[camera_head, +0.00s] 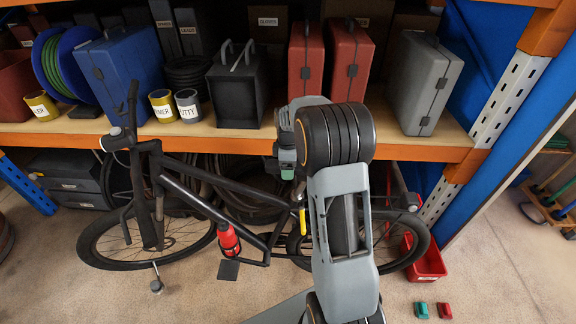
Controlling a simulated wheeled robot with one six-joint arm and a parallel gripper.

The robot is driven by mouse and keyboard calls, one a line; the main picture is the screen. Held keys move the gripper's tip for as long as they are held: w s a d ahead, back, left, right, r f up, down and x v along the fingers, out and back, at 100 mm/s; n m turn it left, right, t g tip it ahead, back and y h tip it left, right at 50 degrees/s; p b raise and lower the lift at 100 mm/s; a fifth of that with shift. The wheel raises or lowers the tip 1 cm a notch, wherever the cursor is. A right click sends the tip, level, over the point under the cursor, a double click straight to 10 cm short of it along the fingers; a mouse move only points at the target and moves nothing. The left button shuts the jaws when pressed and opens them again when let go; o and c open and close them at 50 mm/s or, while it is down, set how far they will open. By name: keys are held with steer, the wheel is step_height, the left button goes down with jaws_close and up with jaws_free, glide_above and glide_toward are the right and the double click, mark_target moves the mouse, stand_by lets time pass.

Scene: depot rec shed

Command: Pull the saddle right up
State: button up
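A black bicycle (210,205) stands in front of the shelf, handlebar to the left and rear wheel to the right. A yellow piece (302,221), perhaps the seat clamp lever, shows near the top of its seat tube. My arm crosses the middle of the view and covers part of the bicycle's rear. My gripper (286,165) is over the seat area, pointing down. The saddle cannot be made out; it seems hidden behind my gripper and arm. The fingers are too small and covered to show whether they are open or hold anything.
The shelf board (420,143) runs just behind the bicycle, with a grey case (418,85), red cases (348,62) and a dark box (238,90) on it.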

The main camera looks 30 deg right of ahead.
steer(key=c, duration=1.3)
steer(key=r+p, duration=0.1)
steer(key=r, duration=0.2)
steer(key=d+r+p, duration=0.1)
steer(key=r+p, duration=0.1)
steer(key=r, duration=0.1)
steer(key=s+d+r+p, duration=0.1)
steer(key=r+p, duration=0.1)
steer(key=r, duration=0.1)
steer(key=shift+s+d, duration=0.1)
steer(key=shift+d, duration=0.1)
steer(key=shift+f, duration=0.1)
steer(key=o, duration=1.3)
steer(key=shift+f, duration=0.1)
